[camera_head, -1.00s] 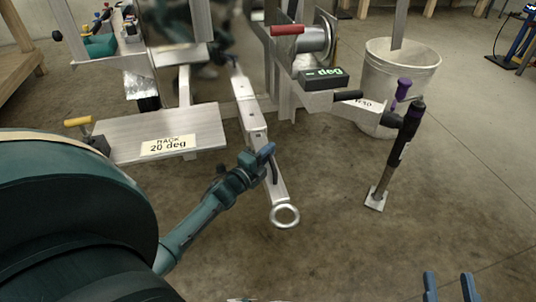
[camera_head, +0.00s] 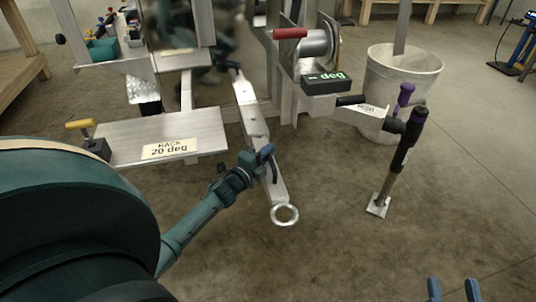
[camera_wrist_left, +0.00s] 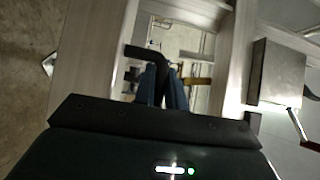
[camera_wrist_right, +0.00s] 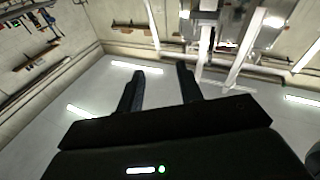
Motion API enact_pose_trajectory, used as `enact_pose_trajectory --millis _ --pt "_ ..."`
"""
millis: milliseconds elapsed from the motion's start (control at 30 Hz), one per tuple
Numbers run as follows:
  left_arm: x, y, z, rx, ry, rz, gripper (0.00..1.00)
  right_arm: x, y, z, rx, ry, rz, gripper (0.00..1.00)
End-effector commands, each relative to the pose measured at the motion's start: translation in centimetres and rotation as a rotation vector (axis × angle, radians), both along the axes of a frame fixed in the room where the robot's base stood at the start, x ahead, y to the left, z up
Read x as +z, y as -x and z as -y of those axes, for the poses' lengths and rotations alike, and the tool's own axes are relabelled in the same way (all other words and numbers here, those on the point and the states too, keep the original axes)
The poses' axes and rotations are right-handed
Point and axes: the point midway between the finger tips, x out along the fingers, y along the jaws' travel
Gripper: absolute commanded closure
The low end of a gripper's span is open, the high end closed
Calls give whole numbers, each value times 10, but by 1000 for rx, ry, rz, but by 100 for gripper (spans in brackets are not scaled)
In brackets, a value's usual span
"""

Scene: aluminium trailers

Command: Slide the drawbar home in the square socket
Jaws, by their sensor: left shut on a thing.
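The drawbar (camera_head: 274,189) is a pale aluminium bar with a ring (camera_head: 284,214) at its near end. It runs away from me toward the trailer frame. My left gripper (camera_head: 266,155) is at the bar's near half, shut on its black handle, which shows as a dark bent piece (camera_wrist_left: 145,52) at the blue fingers in the left wrist view. The square socket's mouth cannot be made out clearly among the frame parts at the bar's far end. My right gripper (camera_head: 454,290) is open and empty at the bottom right, well away from the drawbar.
A plate labelled RACK 20 deg (camera_head: 125,133) lies left of the bar. A winch with a red handle (camera_head: 290,33) and a deg display box (camera_head: 325,83) stand to the right. A jack (camera_head: 400,160) and a white bucket (camera_head: 395,75) are farther right. The near floor is clear.

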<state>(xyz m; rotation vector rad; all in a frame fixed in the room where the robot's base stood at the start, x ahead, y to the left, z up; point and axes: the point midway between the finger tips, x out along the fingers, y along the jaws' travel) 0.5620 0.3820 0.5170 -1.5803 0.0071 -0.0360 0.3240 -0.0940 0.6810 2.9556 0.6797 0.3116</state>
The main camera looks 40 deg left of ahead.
Motion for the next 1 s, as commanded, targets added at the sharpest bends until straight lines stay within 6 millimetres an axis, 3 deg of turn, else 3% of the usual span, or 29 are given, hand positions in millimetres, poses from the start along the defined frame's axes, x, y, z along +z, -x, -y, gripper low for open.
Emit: enact_pose_trajectory --millis 1000 --pt "6 -16 -17 -2 -1 14 100 0 -1 -2 11 -25 3 64"
